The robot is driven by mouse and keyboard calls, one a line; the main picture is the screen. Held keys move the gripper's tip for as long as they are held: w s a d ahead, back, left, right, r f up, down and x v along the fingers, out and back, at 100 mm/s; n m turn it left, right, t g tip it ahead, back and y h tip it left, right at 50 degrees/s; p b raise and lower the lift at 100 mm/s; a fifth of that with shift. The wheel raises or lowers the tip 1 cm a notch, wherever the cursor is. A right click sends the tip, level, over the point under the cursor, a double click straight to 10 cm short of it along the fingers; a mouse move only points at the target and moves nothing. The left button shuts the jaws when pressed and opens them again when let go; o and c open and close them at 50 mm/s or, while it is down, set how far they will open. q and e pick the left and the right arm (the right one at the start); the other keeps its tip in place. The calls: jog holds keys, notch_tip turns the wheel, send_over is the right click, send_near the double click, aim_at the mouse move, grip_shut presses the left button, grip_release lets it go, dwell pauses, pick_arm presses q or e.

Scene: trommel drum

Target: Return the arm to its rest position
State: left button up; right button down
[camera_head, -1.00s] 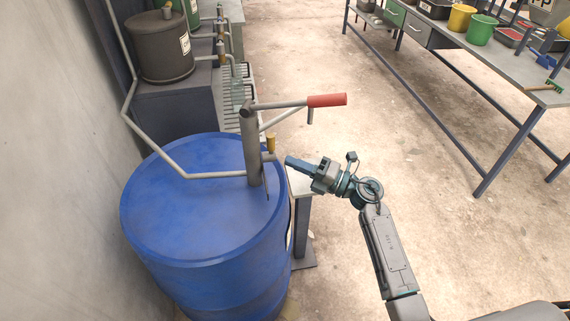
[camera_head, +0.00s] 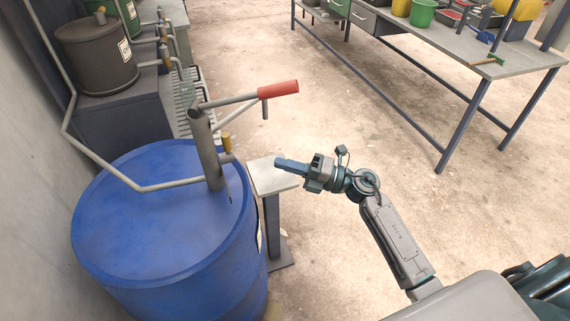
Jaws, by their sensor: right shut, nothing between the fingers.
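My right gripper (camera_head: 284,164) is shut and empty. It points left in front of the far part of a small pale-topped stand, clear of the barrel and pump. My right arm (camera_head: 391,236) reaches up from the lower right, bent at the wrist. Part of my left arm or its gripper is not seen.
A blue barrel (camera_head: 150,225) stands at the left with a grey hand pump (camera_head: 207,150) and its red handle (camera_head: 278,88) on top. The small stand (camera_head: 270,181) is beside it. A long workbench (camera_head: 520,68) stands at the upper right. The floor between is clear.

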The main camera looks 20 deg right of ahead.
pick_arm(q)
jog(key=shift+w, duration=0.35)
pick_arm(e)
jog(key=shift+f, duration=0.1)
